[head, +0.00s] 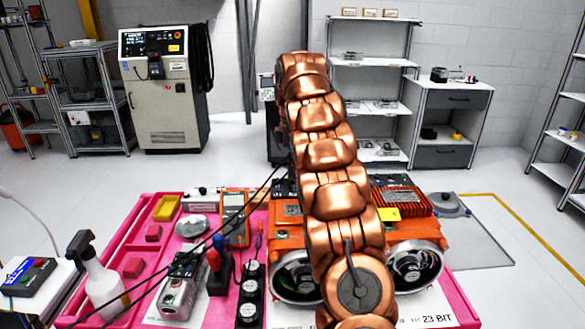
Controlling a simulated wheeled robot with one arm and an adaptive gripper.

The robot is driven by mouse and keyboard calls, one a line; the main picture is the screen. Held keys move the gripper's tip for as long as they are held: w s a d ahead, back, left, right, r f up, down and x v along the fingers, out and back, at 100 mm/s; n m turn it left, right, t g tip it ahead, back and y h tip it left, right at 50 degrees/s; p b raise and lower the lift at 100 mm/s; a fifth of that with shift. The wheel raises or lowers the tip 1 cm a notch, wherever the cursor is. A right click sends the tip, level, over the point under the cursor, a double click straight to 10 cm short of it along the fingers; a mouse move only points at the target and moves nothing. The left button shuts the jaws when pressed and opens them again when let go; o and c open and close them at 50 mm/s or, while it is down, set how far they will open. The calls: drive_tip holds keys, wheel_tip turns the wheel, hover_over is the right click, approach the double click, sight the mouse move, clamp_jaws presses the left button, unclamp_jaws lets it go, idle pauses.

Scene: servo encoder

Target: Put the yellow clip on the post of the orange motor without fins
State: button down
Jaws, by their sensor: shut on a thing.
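My copper-coloured arm rises through the middle of the head view, and my gripper cannot be made out in it. Orange motor housings lie on both sides of the arm. The one on the right (405,203) has a ribbed, finned top. The part on the left (288,240) shows no fins, but the arm covers much of it, and I cannot make out its post. A small yellow piece (388,214) shows just right of the arm, by the finned motor; I cannot tell if it is a clip or a label.
A spray bottle (100,280) stands at the left. Dark cables cross the left side.

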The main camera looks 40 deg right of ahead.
drive_tip(key=shift+f, duration=0.15)
drive_tip(key=c, duration=1.1)
unclamp_jaws()
drive_tip(key=shift+o, duration=0.2)
drive_tip(key=shift+r+p, duration=3)
drive_tip(key=shift+r, duration=0.5)
